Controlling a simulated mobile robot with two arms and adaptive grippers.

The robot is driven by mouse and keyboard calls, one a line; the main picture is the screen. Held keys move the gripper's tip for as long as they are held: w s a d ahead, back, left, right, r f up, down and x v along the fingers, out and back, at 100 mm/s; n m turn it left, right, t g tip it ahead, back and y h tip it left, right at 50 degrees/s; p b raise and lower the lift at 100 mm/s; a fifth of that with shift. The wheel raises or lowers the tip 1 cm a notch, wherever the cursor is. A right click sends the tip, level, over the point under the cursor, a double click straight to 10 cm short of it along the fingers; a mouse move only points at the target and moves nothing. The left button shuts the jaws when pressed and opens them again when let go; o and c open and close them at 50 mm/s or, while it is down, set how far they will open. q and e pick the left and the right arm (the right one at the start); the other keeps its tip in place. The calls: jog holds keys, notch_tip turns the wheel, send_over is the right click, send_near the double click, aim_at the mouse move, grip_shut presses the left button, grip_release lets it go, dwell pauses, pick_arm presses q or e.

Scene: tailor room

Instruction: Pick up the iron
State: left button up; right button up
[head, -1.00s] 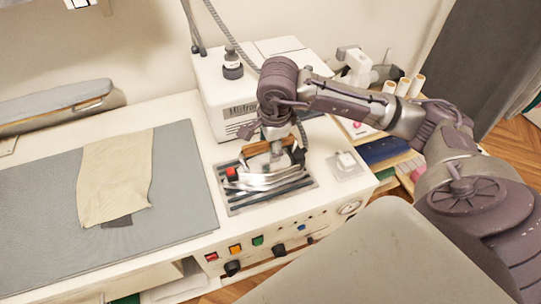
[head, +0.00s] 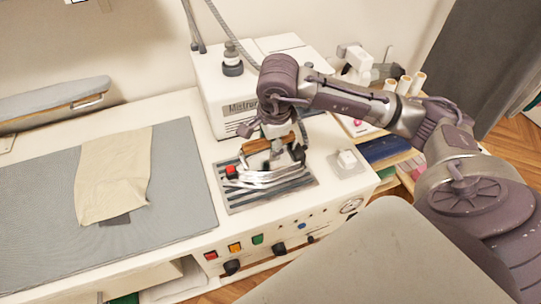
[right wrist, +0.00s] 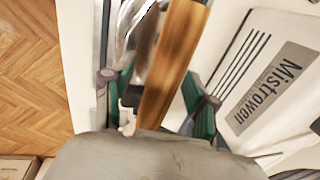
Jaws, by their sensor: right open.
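The iron (head: 268,179) has a shiny silver body, a wooden handle and a red part at its left end. It rests on the dark-slatted metal iron rest on the white table unit. My right gripper (head: 272,140) is over the iron, pointing down at the handle. In the right wrist view the wooden handle (right wrist: 172,65) runs between the two spread green-padded fingers of the right gripper (right wrist: 157,92). The gripper is open, and I cannot tell whether either finger touches the handle. My left gripper is not in view.
A white "Mistrowen" box (head: 225,95) stands just behind the iron. A grey ironing pad (head: 180,200) with a beige cloth (head: 115,175) lies to the left. Knobs and coloured switches line the front panel. Thread cones (head: 404,84) stand at the right.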

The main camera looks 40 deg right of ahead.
grip_shut()
jog(key=shift+w+r, duration=0.1)
jog(key=shift+r, duration=0.05)
dwell(0.4)
